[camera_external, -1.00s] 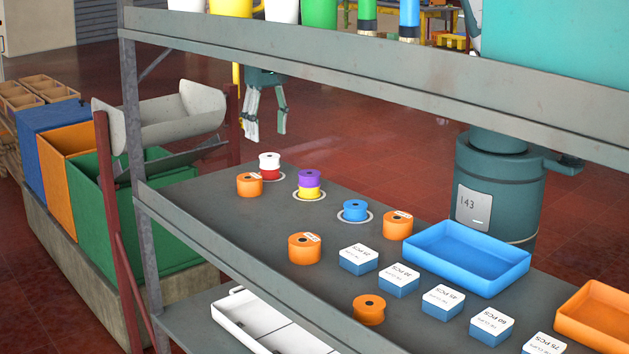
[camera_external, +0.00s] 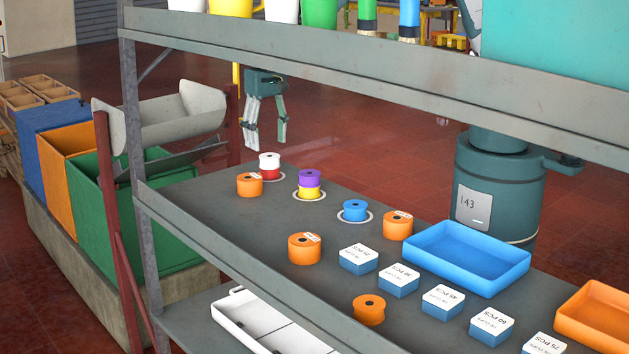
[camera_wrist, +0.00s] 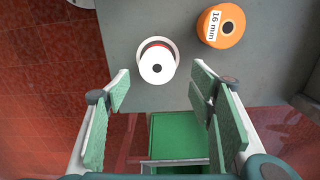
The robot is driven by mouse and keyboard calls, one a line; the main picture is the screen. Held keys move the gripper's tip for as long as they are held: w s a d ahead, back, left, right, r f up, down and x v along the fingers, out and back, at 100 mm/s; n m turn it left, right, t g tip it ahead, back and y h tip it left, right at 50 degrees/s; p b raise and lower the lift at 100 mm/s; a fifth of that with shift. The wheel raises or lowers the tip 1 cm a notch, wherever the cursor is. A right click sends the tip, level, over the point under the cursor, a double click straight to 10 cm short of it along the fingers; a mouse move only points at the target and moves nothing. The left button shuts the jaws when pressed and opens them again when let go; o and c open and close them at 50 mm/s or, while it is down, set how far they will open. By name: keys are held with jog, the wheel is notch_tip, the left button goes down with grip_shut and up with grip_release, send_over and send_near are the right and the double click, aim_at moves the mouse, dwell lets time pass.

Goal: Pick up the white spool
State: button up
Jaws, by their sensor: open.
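The white spool (camera_external: 269,158) sits on top of a red spool (camera_external: 270,173) at the far left end of the shelf. In the wrist view the white spool (camera_wrist: 157,65) lies just beyond the fingertips, a little left of the middle between them, with a sliver of red showing behind it. My gripper (camera_external: 266,140) points down, open and empty, a little above and behind the stack in the external view. In the wrist view my gripper (camera_wrist: 160,85) has both fingers apart. The white spool is not between the finger pads.
An orange spool (camera_external: 250,185) stands close beside the stack and shows labelled in the wrist view (camera_wrist: 221,26). A purple spool (camera_external: 310,178) on a yellow one (camera_external: 309,192) and a blue spool (camera_external: 355,209) stand to the right. The upper shelf beam (camera_external: 400,83) crosses above.

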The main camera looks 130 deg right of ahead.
aim_at(269, 155)
jog(key=shift+f, duration=0.1)
jog(key=shift+s+f, duration=0.2)
jog(key=shift+f, duration=2.3)
jog(key=c, duration=1)
